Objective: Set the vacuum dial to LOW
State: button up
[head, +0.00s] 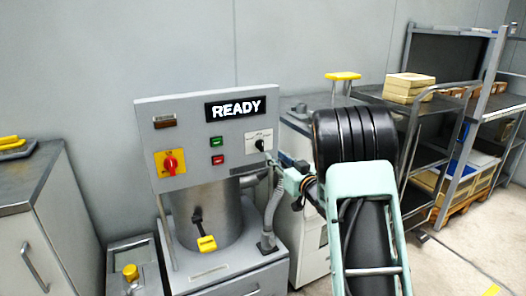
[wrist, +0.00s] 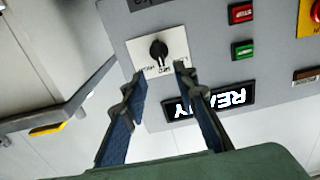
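The vacuum dial is a black knob (head: 260,144) on a white label plate at the right of the grey control panel. In the wrist view the dial (wrist: 158,49) appears upside down, with small lettering beside it; I cannot tell surely which mark it points to. My gripper (wrist: 160,69) is open and empty, its two blue-grey fingers spread on either side of the label plate's lettering, with the knob just beyond the tips. I see no contact. In the head view my gripper (head: 272,161) is small, at the panel's right edge just below the dial.
The panel (head: 160,113) also bears a lit READY sign (head: 235,108), a green button (head: 216,141), a red button (head: 217,160) and a red switch on yellow (head: 170,163). A grey hose (head: 272,212) runs below the gripper. A cart (head: 428,105) stands right.

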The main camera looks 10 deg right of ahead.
aim_at(262, 145)
jog(key=x, duration=0.9)
jog(key=shift+w+b, duration=0.25)
jog(key=shift+b, duration=0.15)
grip_shut()
